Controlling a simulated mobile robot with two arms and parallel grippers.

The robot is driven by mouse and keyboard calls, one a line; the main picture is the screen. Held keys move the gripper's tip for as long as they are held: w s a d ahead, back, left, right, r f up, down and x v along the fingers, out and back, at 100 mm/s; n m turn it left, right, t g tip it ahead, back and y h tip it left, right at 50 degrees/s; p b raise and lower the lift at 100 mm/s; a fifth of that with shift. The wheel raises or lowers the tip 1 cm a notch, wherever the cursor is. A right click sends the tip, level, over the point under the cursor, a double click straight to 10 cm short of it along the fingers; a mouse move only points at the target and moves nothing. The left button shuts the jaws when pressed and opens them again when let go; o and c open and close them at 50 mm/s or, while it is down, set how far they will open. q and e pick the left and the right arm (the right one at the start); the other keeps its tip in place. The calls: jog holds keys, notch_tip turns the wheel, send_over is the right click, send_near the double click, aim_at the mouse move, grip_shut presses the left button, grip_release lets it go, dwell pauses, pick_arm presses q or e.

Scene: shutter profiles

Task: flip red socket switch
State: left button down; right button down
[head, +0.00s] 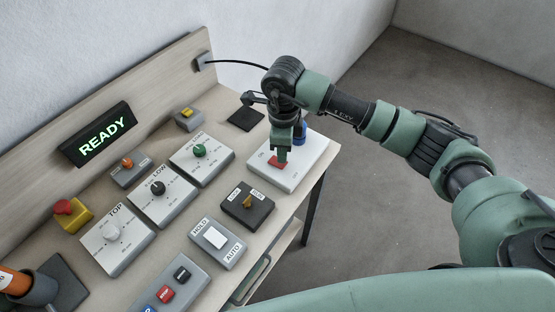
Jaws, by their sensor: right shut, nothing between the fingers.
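The red socket switch (278,162) sits on a white socket plate (293,182) at the right end of the wooden bench. Its top is partly hidden by my gripper. My right gripper (282,157) is shut and empty, pointing down right over the red switch. Its fingertips look to be at or just above the switch; I cannot tell whether they touch. A blue round part (300,131) stands behind the gripper on the plate. My left gripper does not show.
Close by are a green-knob box (215,168), a dark box with an orange knob (258,217), a HOLD/AUTO rocker (218,240) and a dark square pad (245,119). A lit READY display (99,138) stands at the back. A black cable runs from the bench's back panel.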

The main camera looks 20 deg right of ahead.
jog(key=shift+s+f+b, duration=0.1)
jog(key=shift+f+b, duration=0.95)
jog(key=shift+f, duration=0.05)
dwell(0.4)
jog(key=shift+r, duration=0.15)
jog(key=shift+r+p, duration=0.65)
jog(key=shift+r, duration=0.25)
jog(key=shift+r+p, duration=1.1)
jog(key=shift+r, duration=1.4)
